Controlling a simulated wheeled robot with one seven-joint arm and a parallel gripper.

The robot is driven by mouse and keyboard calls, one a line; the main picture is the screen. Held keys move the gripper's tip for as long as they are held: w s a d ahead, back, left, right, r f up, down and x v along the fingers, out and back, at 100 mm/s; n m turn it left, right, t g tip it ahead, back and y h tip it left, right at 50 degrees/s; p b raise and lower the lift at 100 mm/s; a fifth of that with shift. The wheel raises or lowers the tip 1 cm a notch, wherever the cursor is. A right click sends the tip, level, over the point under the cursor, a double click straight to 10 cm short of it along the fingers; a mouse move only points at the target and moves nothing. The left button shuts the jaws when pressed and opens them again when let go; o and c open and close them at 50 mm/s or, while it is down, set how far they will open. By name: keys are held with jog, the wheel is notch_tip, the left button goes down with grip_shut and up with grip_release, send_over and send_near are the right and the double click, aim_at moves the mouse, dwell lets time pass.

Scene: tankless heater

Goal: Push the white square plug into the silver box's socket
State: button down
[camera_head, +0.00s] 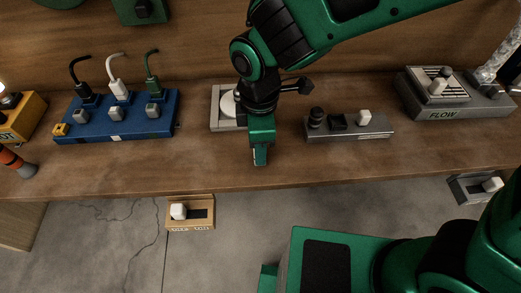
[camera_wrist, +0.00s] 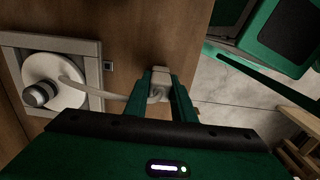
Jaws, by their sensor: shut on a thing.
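The silver box (camera_head: 217,124) sits on the wooden shelf, partly hidden behind my arm in the head view. In the wrist view the silver box (camera_wrist: 93,48) is at the left, with a round white disc and a grey knob on it. A small dark square socket (camera_wrist: 107,66) shows at its right edge. My gripper (camera_head: 260,158) points down in front of the box. In the wrist view my gripper (camera_wrist: 161,90) is shut on the pale square plug (camera_wrist: 160,77), apart from the socket and to its right. A pale cord runs from the plug towards the disc.
A blue block (camera_head: 130,129) with several plugs and switches stands left. A grey switch strip (camera_head: 350,132) stands right, close to my gripper. A grey FLOW box (camera_head: 440,110) is farther right. A wooden switch box (camera_head: 190,222) hangs below the shelf's front edge.

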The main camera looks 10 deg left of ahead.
jog(key=shift+r, duration=1)
jog(key=shift+r, duration=2.45)
jog(key=shift+s, duration=0.1)
